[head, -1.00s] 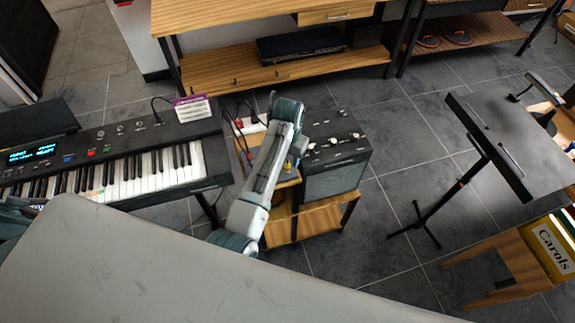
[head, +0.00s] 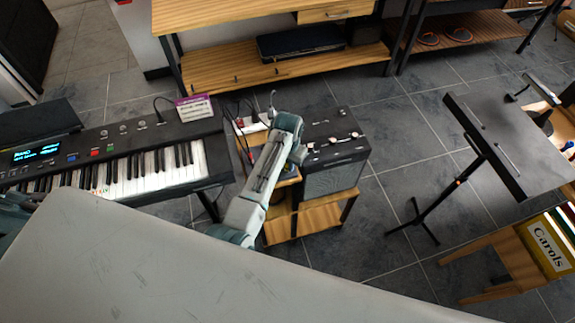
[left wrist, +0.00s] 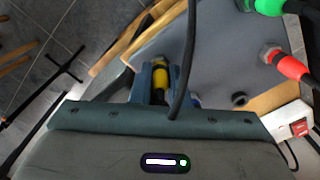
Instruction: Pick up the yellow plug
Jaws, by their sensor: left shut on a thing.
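The yellow plug (left wrist: 160,77) shows in the left wrist view, between the blue fingers of my left gripper (left wrist: 158,84). The fingers are shut on it. A black cable crosses in front of the gripper and hides part of the view there. In the head view my left gripper (head: 289,152) is over the small wooden stand, beside the amplifier. My own arm hides its fingertips and the yellow plug there. My right gripper is not in view.
The black amplifier (head: 334,165) stands right of my left arm on the wooden stand (head: 310,219). The keyboard (head: 120,165) is at left. A green plug (left wrist: 268,6) and a red plug (left wrist: 292,67) are near the gripper, with a white power strip (left wrist: 290,122).

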